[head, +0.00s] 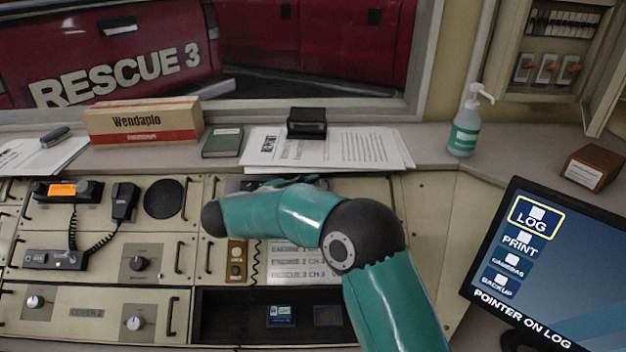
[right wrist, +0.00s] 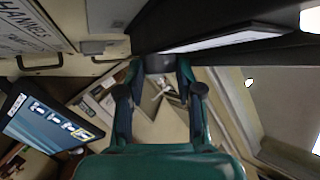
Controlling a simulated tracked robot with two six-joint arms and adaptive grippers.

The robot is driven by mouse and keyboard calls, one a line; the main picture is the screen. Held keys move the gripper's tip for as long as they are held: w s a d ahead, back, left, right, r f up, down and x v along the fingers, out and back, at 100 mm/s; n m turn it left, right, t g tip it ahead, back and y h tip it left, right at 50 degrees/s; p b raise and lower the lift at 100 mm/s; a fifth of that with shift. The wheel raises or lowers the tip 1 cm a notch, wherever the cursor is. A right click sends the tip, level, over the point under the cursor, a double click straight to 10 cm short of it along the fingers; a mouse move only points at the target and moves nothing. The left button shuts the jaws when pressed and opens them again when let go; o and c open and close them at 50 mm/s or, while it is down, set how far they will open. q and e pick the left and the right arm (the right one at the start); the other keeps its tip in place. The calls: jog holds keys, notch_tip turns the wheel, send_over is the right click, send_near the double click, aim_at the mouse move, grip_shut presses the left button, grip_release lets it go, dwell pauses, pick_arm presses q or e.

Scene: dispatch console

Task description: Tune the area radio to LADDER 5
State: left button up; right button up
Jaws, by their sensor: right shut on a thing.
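My right gripper (right wrist: 158,82) is shut on a dark grey round knob (right wrist: 159,62) in the right wrist view, one finger on each side. The radio's display and the knob's setting cannot be read. A channel list card (head: 296,262) below is partly covered by my arm; lines for ENGINE and RESCUE 3 show. My left gripper is not in view.
Another radio with an orange display (head: 62,190) and a corded handset (head: 124,202) are at left. A small black box (head: 307,123) and papers (head: 370,148) lie on the ledge above. A monitor (head: 550,270) stands at right. An open dark bay (head: 240,315) is below.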

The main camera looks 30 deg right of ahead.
jog(key=shift+w+r+m+g+y+p, duration=0.1)
jog(key=shift+m+g+y+p, duration=0.05)
jog(key=shift+m+g+p, duration=0.35)
jog(key=shift+w+r+m+g+y+p, duration=0.1)
jog(key=shift+m+g+y+p, duration=0.05)
jog(key=shift+m+g+p, duration=0.3)
jog(key=shift+f, duration=0.1)
jog(key=o, duration=1.2)
jog(key=shift+c, duration=0.2)
jog(key=v, duration=1.2)
jog(key=shift+f, duration=0.1)
